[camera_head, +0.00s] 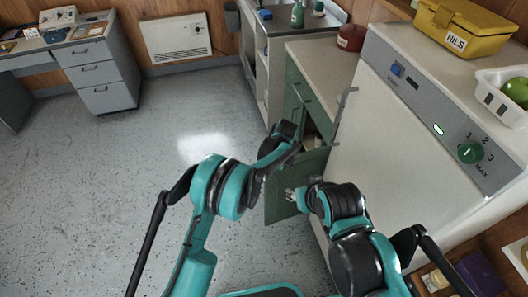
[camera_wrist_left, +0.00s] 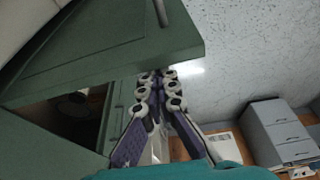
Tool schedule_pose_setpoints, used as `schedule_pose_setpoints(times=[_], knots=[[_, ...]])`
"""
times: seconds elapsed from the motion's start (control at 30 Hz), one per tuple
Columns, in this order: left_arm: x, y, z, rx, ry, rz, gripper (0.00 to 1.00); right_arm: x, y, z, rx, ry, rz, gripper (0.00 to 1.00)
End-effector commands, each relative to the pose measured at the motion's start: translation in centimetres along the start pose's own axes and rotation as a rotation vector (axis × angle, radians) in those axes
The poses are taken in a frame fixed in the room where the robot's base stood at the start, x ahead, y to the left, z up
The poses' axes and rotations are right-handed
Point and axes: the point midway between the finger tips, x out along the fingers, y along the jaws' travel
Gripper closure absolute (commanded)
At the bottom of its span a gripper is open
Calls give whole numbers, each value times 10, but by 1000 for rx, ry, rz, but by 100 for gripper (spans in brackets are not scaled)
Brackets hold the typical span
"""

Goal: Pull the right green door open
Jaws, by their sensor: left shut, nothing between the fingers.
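The right green door (camera_head: 283,192) stands swung out from the green cabinet, with a gap to the interior behind it. In the left wrist view the door (camera_wrist_left: 110,42) fills the upper left, with a bar handle (camera_wrist_left: 161,12) at its edge. My left gripper (camera_wrist_left: 158,76) is shut and empty, its fingertips close to the door's edge; whether they touch it I cannot tell. In the head view its fingers are hidden behind its wrist. My right gripper (camera_head: 291,194) is in front of the door, largely hidden by its own wrist; its jaw state is unclear.
The dark interior (camera_wrist_left: 55,112) holds a round dark object. A white appliance (camera_head: 395,130) stands right of the cabinet, with a yellow box (camera_head: 463,27) and a white basket (camera_head: 495,100) on top. Grey drawers (camera_head: 103,75) stand far left. The floor (camera_head: 120,170) at left is clear.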

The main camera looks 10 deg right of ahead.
Motion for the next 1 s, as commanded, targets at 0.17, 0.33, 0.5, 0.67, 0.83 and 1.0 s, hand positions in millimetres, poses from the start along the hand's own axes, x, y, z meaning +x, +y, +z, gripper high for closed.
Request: schedule_pose_setpoints(times=[0.17,0.33,0.5,0.67,0.83,1.0], knots=[[-4,8,11,13,0,5,100,0,0,0,0,0,0,60],[-5,11,15,16,-1,6,100,0,0,0,0,0,0,60],[-5,11,15,17,-1,6,100,0,0,0,0,0,0,60],[-5,11,15,17,-1,6,100,0,0,0,0,0,0,60],[-4,8,12,16,-1,6,100,0,0,0,0,0,0,60],[3,-7,-4,13,-1,5,100,3,0,2,0,0,0,60]])
